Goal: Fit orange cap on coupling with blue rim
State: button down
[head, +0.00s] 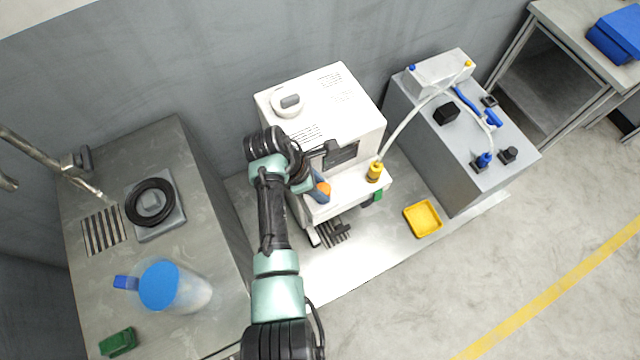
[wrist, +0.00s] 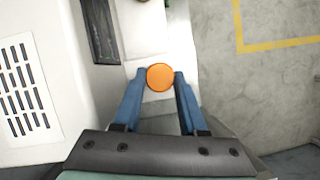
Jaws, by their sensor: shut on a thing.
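The orange cap (wrist: 160,77) sits between the two blue fingers of my gripper (wrist: 161,82) in the wrist view, and the fingers are shut on it. In the head view the orange cap (head: 324,188) shows at the end of my gripper (head: 321,190), over the front ledge of the white machine (head: 330,110). I cannot make out a coupling with a blue rim on this ledge; the cap, fingers and arm hide part of it. I cannot tell whether the cap touches anything below.
A yellow fitting (head: 375,172) with a pale hose stands right of my gripper. The hose runs to a grey cabinet (head: 440,130) with blue fittings. A yellow tray (head: 423,218) lies on the pale base plate. A blue-lidded jug (head: 172,287) stands on the left bench.

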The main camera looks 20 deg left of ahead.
jog(key=shift+f, duration=0.2)
jog(key=c, duration=0.7)
grip_release()
jog(key=shift+c, duration=0.2)
jog(key=shift+r, duration=0.1)
jog(key=p+v, duration=1.1)
